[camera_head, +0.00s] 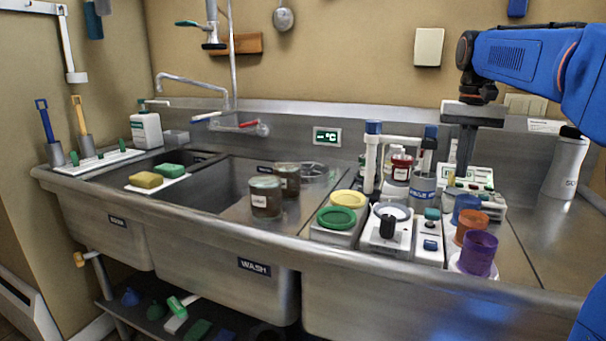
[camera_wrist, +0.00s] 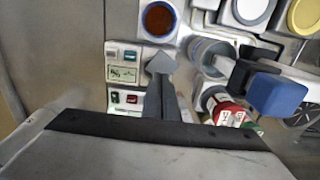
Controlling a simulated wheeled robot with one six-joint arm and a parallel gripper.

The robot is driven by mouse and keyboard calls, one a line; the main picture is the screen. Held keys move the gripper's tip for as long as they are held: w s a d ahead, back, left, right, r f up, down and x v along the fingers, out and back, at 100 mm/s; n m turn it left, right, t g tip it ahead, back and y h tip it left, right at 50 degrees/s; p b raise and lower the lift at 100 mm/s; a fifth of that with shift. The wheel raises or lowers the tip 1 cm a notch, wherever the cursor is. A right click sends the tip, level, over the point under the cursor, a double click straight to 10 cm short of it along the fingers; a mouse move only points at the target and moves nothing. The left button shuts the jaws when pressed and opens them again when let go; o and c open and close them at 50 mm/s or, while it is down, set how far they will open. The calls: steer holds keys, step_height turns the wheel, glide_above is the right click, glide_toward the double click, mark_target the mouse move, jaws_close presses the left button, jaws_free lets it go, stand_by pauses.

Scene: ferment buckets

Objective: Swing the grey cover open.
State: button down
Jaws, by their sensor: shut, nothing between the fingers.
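My gripper (camera_head: 464,172) hangs from the blue arm at the right, pointing down, with its fingers together and nothing held. In the wrist view its grey fingers (camera_wrist: 161,66) lie beside and partly over a pale control box (camera_wrist: 122,78) with green panels and a red switch. The same control box (camera_head: 482,204) shows behind and around the fingertips in the head view. I cannot make out for sure which part is the grey cover; the fingers hide part of the box. I cannot tell whether the fingertips touch it.
A stand with a blue-capped post (camera_head: 372,160) and a red-lidded jar (camera_head: 401,168) are close left of my gripper. Orange (camera_head: 470,226) and purple (camera_head: 479,254) cups stand in front. Bare steel counter lies between the cups and bottle.

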steer(key=shift+f, duration=0.35)
steer(key=shift+w+a, duration=0.25)
steer(key=shift+a, duration=0.45)
stand_by(0.7)
steer(key=shift+w+a, duration=0.25)
steer(key=shift+a, duration=0.15)
stand_by(0.4)
steer(key=shift+s+a, duration=0.25)
steer(key=shift+r, duration=3)
